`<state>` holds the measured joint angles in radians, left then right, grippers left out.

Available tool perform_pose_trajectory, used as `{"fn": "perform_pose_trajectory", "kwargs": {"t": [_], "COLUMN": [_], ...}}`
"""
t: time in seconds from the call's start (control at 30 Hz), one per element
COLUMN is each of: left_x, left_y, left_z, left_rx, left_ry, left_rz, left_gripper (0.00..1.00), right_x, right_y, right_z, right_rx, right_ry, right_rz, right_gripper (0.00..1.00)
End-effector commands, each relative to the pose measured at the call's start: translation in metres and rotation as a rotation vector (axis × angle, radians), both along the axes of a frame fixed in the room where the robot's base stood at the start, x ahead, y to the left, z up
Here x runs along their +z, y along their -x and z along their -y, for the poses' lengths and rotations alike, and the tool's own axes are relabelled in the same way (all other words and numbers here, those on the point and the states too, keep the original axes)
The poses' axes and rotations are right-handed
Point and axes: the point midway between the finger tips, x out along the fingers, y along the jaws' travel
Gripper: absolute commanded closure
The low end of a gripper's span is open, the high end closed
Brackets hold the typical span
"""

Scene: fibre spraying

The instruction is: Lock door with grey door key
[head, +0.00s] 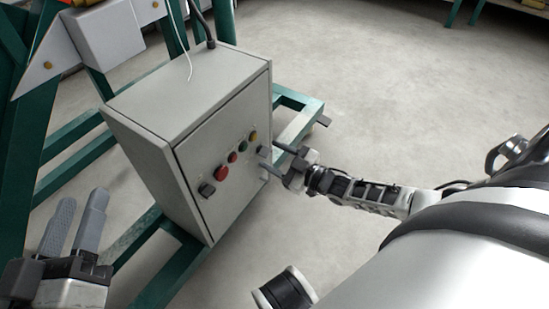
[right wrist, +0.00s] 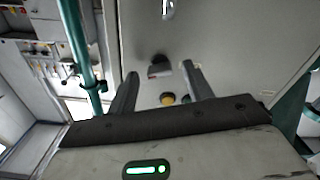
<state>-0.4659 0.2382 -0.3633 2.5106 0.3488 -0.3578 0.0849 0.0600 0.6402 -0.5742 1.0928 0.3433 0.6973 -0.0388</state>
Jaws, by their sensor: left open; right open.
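The grey control box (head: 185,120) stands on a green frame, its door (head: 225,190) shut or nearly so. A small dark grey piece, apparently the door key in its lock (right wrist: 160,66), sticks out from the door in the right wrist view. In the head view it shows near the door's right edge (head: 263,151). My right gripper (head: 270,154) is open at the door, its fingertips on either side of the key with gaps in the right wrist view (right wrist: 160,72). My left gripper (head: 78,225) is open and empty at the lower left, away from the box.
The door carries a black switch (head: 207,190), a red button (head: 221,173), and smaller red, green and yellow (head: 253,136) buttons. A cable rises from the box top. Green frame beams (head: 130,240) lie left and below. The grey floor at right is clear.

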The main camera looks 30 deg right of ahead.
Motion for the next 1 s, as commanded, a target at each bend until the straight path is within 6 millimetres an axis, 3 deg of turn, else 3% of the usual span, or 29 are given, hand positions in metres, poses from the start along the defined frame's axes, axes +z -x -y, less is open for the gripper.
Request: {"fn": "perform_pose_trajectory", "kwargs": {"t": [0.3,0.47,1.0], "left_x": [0.0018,0.0018,0.0016], "left_y": [-0.0008,-0.0007,0.0002], "left_z": [-0.0002,-0.0001,0.0008], "left_rx": [0.001,0.001,-0.005], "left_ry": [-0.005,-0.004,0.003], "left_rz": [0.014,0.014,-0.006], "left_gripper": [0.56,0.56,0.56], "right_x": [0.0001,0.0000,0.0000], "right_y": [-0.0024,-0.0023,-0.0018], "right_z": [-0.0009,-0.0008,-0.0007], "right_rx": [0.000,0.000,-0.002], "right_ry": [0.000,0.000,0.115], "right_rz": [-0.001,-0.001,0.046], "right_gripper": [0.49,0.94,0.94]}}
